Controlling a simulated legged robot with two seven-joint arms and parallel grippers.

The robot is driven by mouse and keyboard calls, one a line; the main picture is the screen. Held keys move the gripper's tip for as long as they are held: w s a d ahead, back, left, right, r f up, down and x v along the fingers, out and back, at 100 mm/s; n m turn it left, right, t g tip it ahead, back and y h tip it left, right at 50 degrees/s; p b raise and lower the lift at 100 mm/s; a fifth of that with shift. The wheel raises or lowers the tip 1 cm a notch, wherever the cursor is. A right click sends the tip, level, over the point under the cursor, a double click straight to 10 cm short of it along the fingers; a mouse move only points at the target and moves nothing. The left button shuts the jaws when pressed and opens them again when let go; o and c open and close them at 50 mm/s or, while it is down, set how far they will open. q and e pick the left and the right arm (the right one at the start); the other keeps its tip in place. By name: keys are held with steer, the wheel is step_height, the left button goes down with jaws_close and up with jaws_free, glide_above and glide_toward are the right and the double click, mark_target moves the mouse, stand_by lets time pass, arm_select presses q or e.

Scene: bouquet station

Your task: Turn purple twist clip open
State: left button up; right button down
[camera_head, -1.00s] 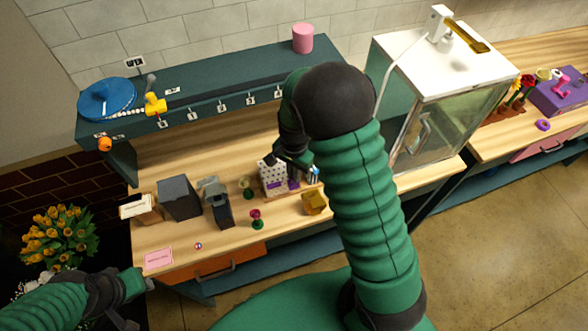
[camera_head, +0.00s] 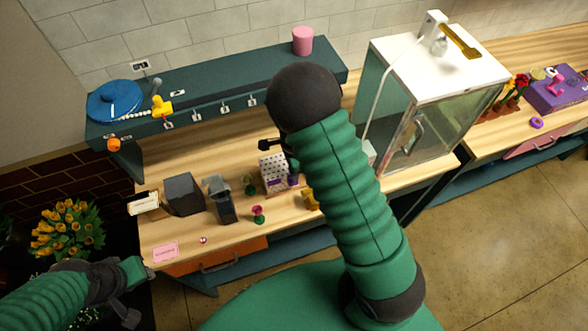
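A white perforated block (camera_head: 273,172) with purple parts (camera_head: 293,180) on its front and right side stands on the wooden bench. These parts are too small to tell which is the twist clip or whether it is open. My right gripper (camera_head: 270,145) is mostly hidden behind my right arm; only a dark tip shows, above the block and apart from it. Whether it is open or shut does not show. My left gripper (camera_head: 138,300) is at the lower left, in front of the bench and far from the block; its fingers are unclear.
A glass cabinet (camera_head: 420,125) stands to the right. A purple ring (camera_head: 537,122) lies on the right bench. A teal shelf (camera_head: 230,82) runs behind.

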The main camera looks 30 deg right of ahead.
stand_by(0.4)
steer(key=c, duration=1.6)
jaws_free()
step_height(320, 180, up, 17)
steer(key=b, duration=0.1)
steer(key=shift+w, duration=0.15)
steer(key=shift+f, duration=0.1)
steer(key=s+a+f+n+t+b, duration=0.1)
steer(key=s+a+f+n+b, duration=0.3)
steer(key=f+n, duration=0.3)
steer(key=s+a+f+n+t+b, duration=0.1)
steer(key=s+a+f+n+b, duration=0.3)
steer(key=n, duration=0.9)
step_height(320, 180, down, 4)
steer(key=shift+s+f+n+t+b, duration=0.15)
steer(key=shift+s+n+t+b, duration=0.2)
steer(key=shift+s+b, duration=0.85)
